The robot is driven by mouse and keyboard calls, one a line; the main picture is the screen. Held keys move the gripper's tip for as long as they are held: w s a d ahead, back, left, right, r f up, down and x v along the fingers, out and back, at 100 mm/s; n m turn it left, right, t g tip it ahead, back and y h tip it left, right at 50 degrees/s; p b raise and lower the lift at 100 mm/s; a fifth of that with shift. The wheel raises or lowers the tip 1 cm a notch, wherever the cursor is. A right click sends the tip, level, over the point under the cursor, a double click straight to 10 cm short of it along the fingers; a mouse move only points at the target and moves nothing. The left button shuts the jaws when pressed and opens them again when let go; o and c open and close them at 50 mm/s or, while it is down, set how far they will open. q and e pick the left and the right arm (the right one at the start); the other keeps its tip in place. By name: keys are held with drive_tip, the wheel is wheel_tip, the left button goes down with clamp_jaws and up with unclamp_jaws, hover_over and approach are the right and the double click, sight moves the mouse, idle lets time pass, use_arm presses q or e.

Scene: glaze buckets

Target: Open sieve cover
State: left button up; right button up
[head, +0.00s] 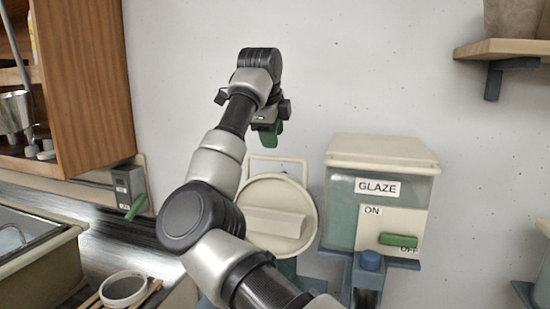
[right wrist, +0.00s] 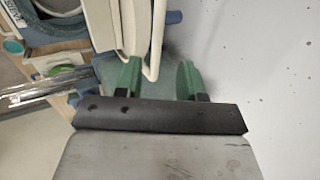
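The sieve cover (head: 262,222) is a round cream lid with a raised bar across it and a wire handle loop on top, in the middle of the head view. It looks shut, facing me, partly hidden by my right arm. In the right wrist view, the cream wire loop (right wrist: 158,40) passes between the green fingers of my right gripper (right wrist: 160,78), nearer the left finger. The fingers stand apart, not closed on the loop. In the head view my right gripper (head: 268,135) is above the cover, near its loop. My left gripper is not in view.
A glaze tank (head: 340,205) with a cream lid and green ON/OFF lever (head: 398,240) stands right of the cover. A wooden cabinet (head: 85,80), a grey switch box (head: 128,186) and a sink (head: 35,265) are left. Bare wall (head: 360,60) lies behind.

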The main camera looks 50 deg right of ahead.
drive_tip(key=shift+v, duration=1.35)
